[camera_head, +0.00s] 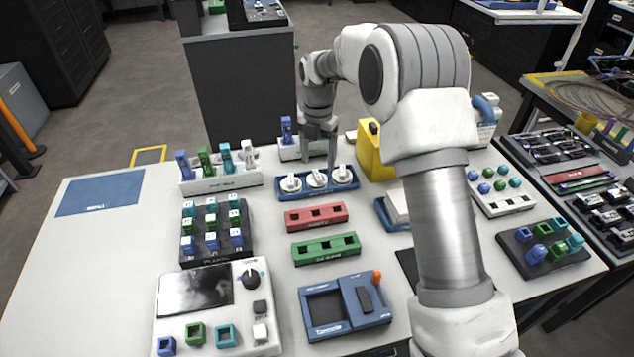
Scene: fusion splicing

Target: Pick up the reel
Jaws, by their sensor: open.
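Three white reels sit in a row on a blue holder (318,191) at the back middle of the table: a left reel (290,185), a middle reel (316,179) and a right reel (342,174). My gripper (319,163) points down, open and empty, just behind or above the middle and right reels. Whether a finger touches a reel cannot be told from this angle. My arm comes from the right.
A yellow block (372,152) stands right of the reels. A white rack (222,181) with upright coloured pieces stands left. Red (316,221) and green (326,255) slotted blocks lie in front. The table's left side is bare beyond a blue mat (100,195).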

